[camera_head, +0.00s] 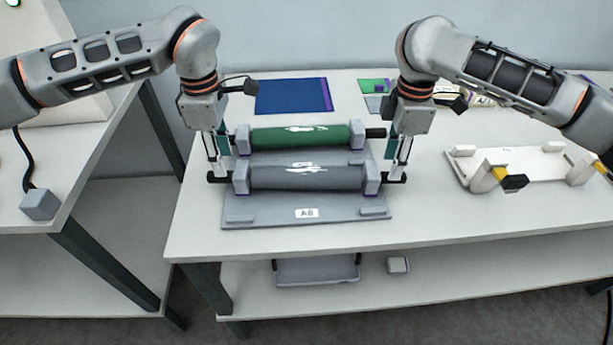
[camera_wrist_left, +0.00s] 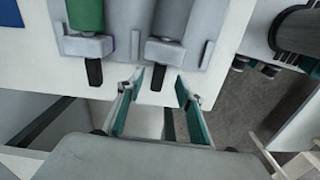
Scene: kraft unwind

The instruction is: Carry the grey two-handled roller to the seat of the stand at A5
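The grey roller (camera_head: 305,177) lies in the front seat of the grey stand labelled A6 (camera_head: 252,214), with a dark handle at each end. In the left wrist view its left handle (camera_wrist_left: 157,77) points toward the gap between my left gripper's fingertips (camera_wrist_left: 159,88). My left gripper (camera_head: 216,172) is open at that handle, not closed on it. My right gripper (camera_head: 396,174) is at the right handle, its fingers apart; contact there is unclear. A white stand (camera_head: 522,168) is at the right of the table; its small label is unreadable.
A green roller (camera_head: 300,137) lies directly behind the grey one. A blue mat (camera_head: 292,96) and a green mat (camera_head: 374,85) lie at the back. A yellow-and-black item (camera_head: 509,180) is by the white stand. Bare tabletop (camera_head: 425,185) separates the two stands.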

